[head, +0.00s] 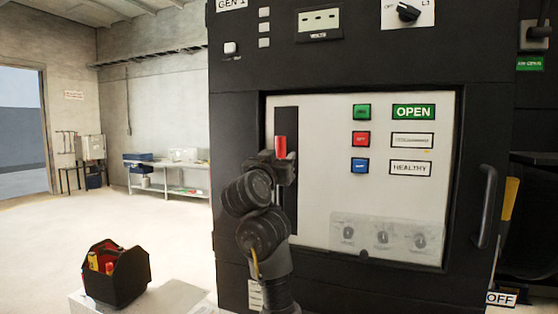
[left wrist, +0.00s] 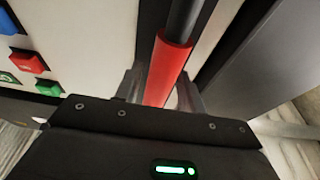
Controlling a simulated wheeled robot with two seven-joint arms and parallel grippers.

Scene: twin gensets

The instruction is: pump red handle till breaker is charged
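The red handle (head: 281,147) stands about upright in front of the dark vertical slot (head: 287,120) at the left of the white breaker panel (head: 320,190). My left gripper (head: 279,160) is at the handle's lower part and hides that part in the head view. In the left wrist view the red grip (left wrist: 168,68) runs between my two fingers, which sit close against its sides; the gripper looks shut on it. A green OPEN label (head: 413,112), a white label (head: 412,140) too small to read surely and a HEALTHY label (head: 410,168) are on the panel. My right gripper is not in view.
Green (head: 361,112), red (head: 360,139) and blue (head: 359,166) buttons are right of the slot. The black cabinet (head: 340,285) surrounds the panel, with a door handle (head: 486,207) at right. A toolbox (head: 116,275) stands at lower left. The floor (head: 150,222) behind it is clear.

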